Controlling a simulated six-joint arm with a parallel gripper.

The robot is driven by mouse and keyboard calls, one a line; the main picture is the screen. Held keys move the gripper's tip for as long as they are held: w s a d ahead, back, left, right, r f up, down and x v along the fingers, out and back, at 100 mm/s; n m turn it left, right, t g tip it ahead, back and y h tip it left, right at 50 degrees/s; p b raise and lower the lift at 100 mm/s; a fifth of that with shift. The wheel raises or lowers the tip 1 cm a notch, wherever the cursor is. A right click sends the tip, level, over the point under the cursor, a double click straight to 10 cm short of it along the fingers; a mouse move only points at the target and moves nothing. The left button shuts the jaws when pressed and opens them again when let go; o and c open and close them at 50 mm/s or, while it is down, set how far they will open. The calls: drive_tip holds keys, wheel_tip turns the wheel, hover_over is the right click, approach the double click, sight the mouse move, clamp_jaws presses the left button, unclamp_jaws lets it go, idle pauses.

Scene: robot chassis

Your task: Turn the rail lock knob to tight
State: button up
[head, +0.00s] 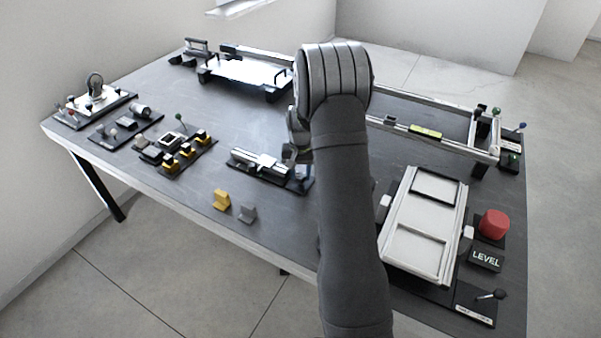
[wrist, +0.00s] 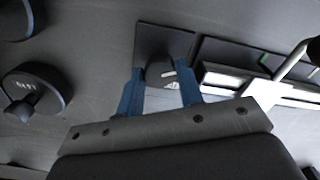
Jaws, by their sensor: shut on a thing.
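In the wrist view, a small dark rounded knob (wrist: 158,71) with white marks beside it sits on a black square plate (wrist: 150,40). The two blue fingers of my gripper (wrist: 160,78) stand on either side of the knob and are shut on it. A silver rail (wrist: 225,80) on a dark base lies just to the right. In the head view, the silver rail (head: 258,162) lies near the middle of the table, and my gripper (head: 297,152) is at its right end. My arm hides most of the knob there. The knob's exact turn angle is hard to read.
Another round dark knob (wrist: 38,88) stands to the left in the wrist view. Yellow (head: 221,199) and grey (head: 247,213) blocks lie near the table's front edge. A white tray fixture (head: 418,258) and red button (head: 494,224) are at the right.

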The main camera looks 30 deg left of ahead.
sight(300, 175)
drive_tip(key=m, duration=0.4)
drive_tip(key=shift+m, duration=0.3)
drive_tip(key=m, duration=0.3)
drive_tip(key=shift+m, duration=0.4)
drive_tip(key=m, duration=0.8)
drive_tip(key=shift+m, duration=0.4)
drive_tip(key=o, duration=1)
drive_tip(key=shift+c, duration=0.2)
wheel_tip(300, 175, up, 18)
drive_tip(key=shift+f, duration=0.25)
